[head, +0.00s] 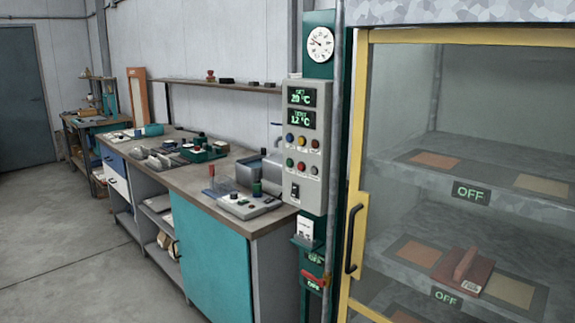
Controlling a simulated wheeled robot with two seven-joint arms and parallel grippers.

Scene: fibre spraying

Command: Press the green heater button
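A grey control panel (295,182) is mounted on the dark green post between the workbench and the glass cabinet. It has two dark displays with green digits at its top. The upper display (302,96) appears to read 20 °C and the lower display (301,119) 12 °C. Below them are two rows of small round buttons. A green button (290,162) looks to be at the left of the lower row, with a red one beside it. A black switch (295,191) is at the panel's bottom. Neither of my grippers is in view.
The glass cabinet (357,200) with a yellow frame and black handle fills the right; its shelves show OFF signs. A reddish block (463,272) lies on a shelf. A long workbench (180,178) with tools stands left of the panel. The floor (70,255) at left is clear.

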